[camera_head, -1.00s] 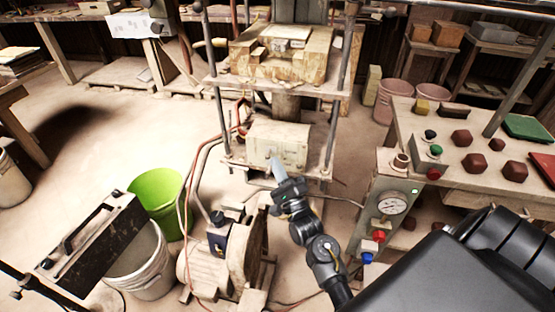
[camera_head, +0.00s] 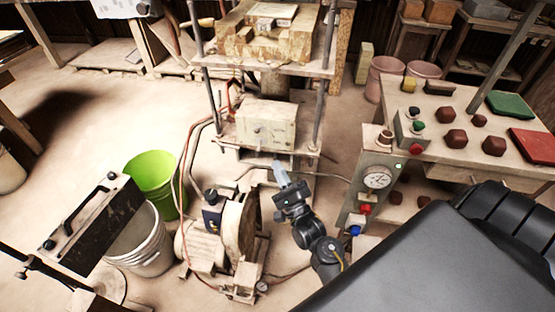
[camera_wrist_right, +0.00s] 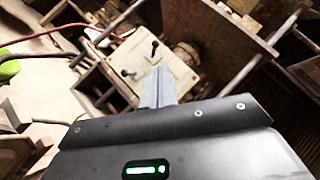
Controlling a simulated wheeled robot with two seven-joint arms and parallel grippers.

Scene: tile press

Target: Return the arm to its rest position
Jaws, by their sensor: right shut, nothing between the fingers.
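My right gripper (camera_head: 281,174) is in the middle of the head view, pointing up toward the press. Its fingers are together with nothing between them; they also show shut in the right wrist view (camera_wrist_right: 158,88). The gripper is in front of and below the pale box (camera_head: 266,125) on the press's lower shelf, apart from it as far as the head view shows. In the wrist view the box's face (camera_wrist_right: 150,62) with dark knobs lies beyond the fingertips. My left gripper is not in view.
A control box with a gauge (camera_head: 377,180) and a table (camera_head: 462,110) with reddish tiles stand to the right. A motor (camera_head: 212,240) is left of my right arm.

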